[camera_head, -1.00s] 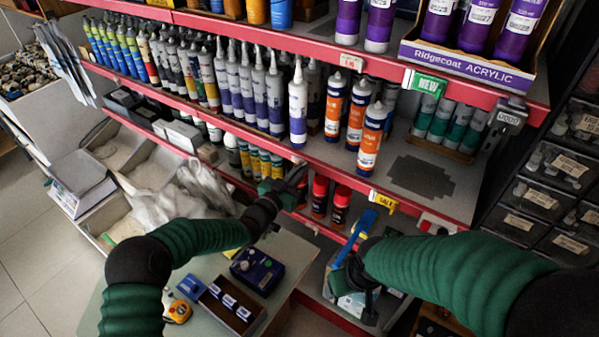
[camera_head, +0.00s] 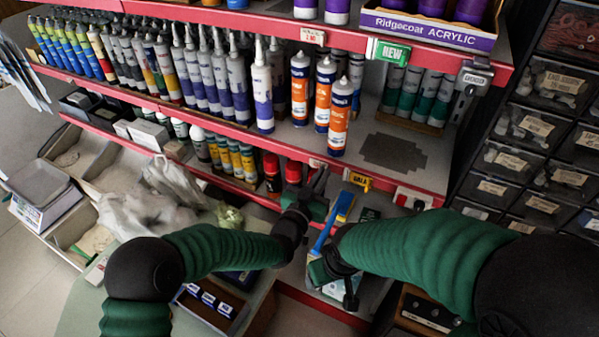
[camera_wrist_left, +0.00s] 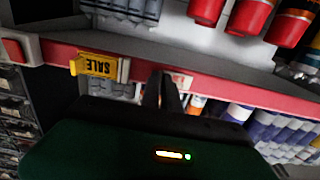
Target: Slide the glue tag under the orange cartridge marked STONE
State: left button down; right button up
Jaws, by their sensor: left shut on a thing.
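Three orange-and-white cartridges (camera_head: 301,88) (camera_head: 323,95) (camera_head: 340,117) stand upright on the middle shelf; their small print is too small to read, so I cannot tell which is marked STONE. My left gripper (camera_head: 319,180) is just below the red shelf rail under them, its fingers shut. A small pale tag (camera_wrist_left: 181,82) with reddish print shows at the fingertips in the left wrist view, against the rail and partly hidden by the fingers. My right gripper (camera_head: 347,285) is low, near a grey bin; its jaws are not clear.
A yellow SALE tag (camera_head: 358,181) sits on the rail right of my left gripper and also shows in the left wrist view (camera_wrist_left: 97,66). Red-capped bottles (camera_head: 272,175) stand on the shelf below. A blue tool (camera_head: 325,230) leans by my right gripper. Dark drawers (camera_head: 540,130) stand right.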

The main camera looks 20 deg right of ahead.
pick_arm(q)
jog(key=shift+s+d, duration=0.85)
jog(key=shift+s, duration=0.15)
jog(key=c, duration=1.6)
grip_release()
jog(key=shift+s+d, duration=0.1)
jog(key=shift+d, duration=0.05)
